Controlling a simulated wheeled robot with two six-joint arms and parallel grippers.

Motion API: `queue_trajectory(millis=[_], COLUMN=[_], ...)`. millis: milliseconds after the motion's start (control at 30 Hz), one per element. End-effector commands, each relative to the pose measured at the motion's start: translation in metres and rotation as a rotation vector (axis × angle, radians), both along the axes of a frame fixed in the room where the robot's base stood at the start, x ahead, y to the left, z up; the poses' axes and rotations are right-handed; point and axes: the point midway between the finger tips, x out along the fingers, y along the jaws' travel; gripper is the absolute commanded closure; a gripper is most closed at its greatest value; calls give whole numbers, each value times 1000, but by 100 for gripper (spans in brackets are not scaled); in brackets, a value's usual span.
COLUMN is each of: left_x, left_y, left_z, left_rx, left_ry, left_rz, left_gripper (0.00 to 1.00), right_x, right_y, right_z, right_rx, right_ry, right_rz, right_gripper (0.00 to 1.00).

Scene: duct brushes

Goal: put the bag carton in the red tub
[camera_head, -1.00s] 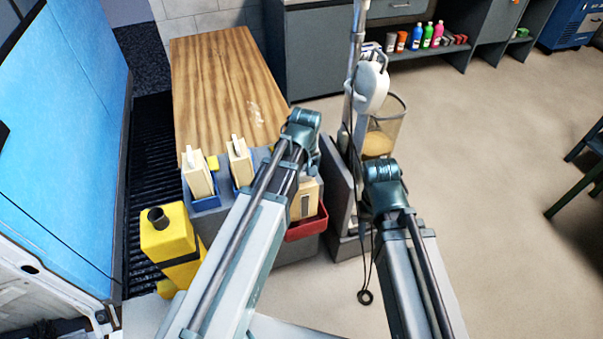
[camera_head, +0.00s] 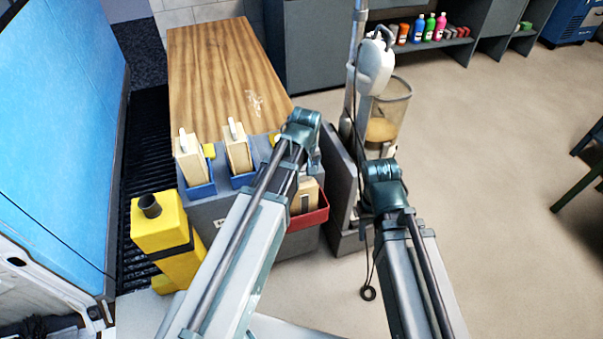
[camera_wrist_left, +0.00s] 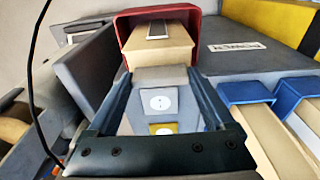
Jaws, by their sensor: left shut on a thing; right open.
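A beige carton with a dark-edged strip, which I take as the bag carton (camera_head: 306,197), is partly inside the red tub (camera_head: 311,218) on the front of the grey cabinet. In the left wrist view the carton (camera_wrist_left: 157,46) lies in the mouth of the red tub (camera_wrist_left: 196,22). My left gripper (camera_wrist_left: 160,76) is shut on the carton's near end. Whether the carton touches the tub floor cannot be told. In the head view my left forearm hides the left gripper and part of the tub. My right gripper is hidden behind its arm.
Two other beige cartons (camera_head: 190,162) (camera_head: 237,150) stand in blue tubs (camera_head: 200,190) left of my left arm. A yellow container (camera_head: 160,222) is further left.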

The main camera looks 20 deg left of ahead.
Motion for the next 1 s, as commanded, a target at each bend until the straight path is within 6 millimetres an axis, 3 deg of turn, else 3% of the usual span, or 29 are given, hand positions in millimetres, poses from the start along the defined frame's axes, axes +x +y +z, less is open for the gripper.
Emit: queue_trajectory(millis=[400, 433, 500, 800, 1000], left_x=[0, 0, 0, 0, -1], left_y=[0, 0, 0, 0, -1], left_z=[0, 0, 0, 1, 12], left_rx=[0, 0, 0, 0, 0], left_ry=[0, 0, 0, 0, 0], left_rz=[0, 0, 0, 0, 0], left_gripper=[100, 12, 0, 0, 0], right_x=[0, 0, 0, 0, 0], right_y=[0, 0, 0, 0, 0], right_z=[0, 0, 0, 1, 12], right_rx=[0, 0, 0, 0, 0], right_ry=[0, 0, 0, 0, 0], right_rz=[0, 0, 0, 0, 0], right_gripper=[50, 50, 50, 50, 50])
